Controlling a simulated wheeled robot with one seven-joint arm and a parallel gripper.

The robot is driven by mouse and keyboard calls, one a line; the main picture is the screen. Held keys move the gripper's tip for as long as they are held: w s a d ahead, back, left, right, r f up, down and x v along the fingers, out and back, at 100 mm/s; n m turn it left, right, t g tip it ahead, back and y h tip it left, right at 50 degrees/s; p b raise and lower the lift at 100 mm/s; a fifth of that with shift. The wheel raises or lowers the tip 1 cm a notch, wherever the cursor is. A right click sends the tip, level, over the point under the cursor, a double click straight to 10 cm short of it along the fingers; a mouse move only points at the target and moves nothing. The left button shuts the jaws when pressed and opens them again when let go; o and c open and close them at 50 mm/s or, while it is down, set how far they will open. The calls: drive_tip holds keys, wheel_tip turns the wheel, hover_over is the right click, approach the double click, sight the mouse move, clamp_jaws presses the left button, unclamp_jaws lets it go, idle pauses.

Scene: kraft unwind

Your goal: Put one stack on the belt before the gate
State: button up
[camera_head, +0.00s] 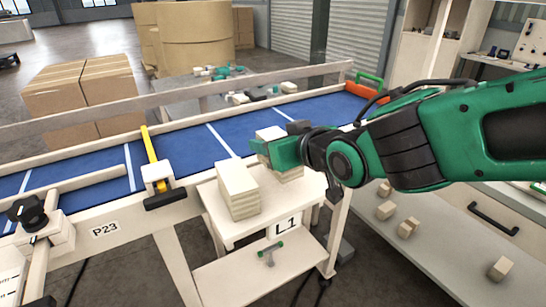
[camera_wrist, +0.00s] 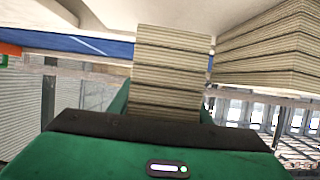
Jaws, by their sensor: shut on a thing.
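My gripper (camera_head: 276,150) is shut on a stack (camera_head: 270,132) of pale layered pieces at the right side of the small stand (camera_head: 236,236) marked L1. The fingers hide the stack's middle, and I cannot tell whether its bottom touches the stand. In the wrist view the held stack (camera_wrist: 168,60) stands between the green fingers. A second stack (camera_head: 238,190) stands upright on the stand, to the left of the held one; it also shows in the wrist view (camera_wrist: 268,50). The blue belt (camera_head: 190,148) runs behind the stand. A yellow bar (camera_head: 149,145), possibly the gate, crosses the belt at left.
A pale rail (camera_head: 100,116) runs along the belt's far side. A black knob (camera_head: 27,211) stands at the front left. A red and green part (camera_head: 366,82) is at the belt's right end. The belt behind the stand is clear. Small blocks (camera_head: 386,210) lie on a right-hand shelf.

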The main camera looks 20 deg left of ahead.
drive_tip(key=shift+s+f, duration=0.1)
drive_tip(key=shift+f, duration=1.75)
drive_tip(key=shift+f, duration=0.1)
drive_tip(key=o, duration=1.1)
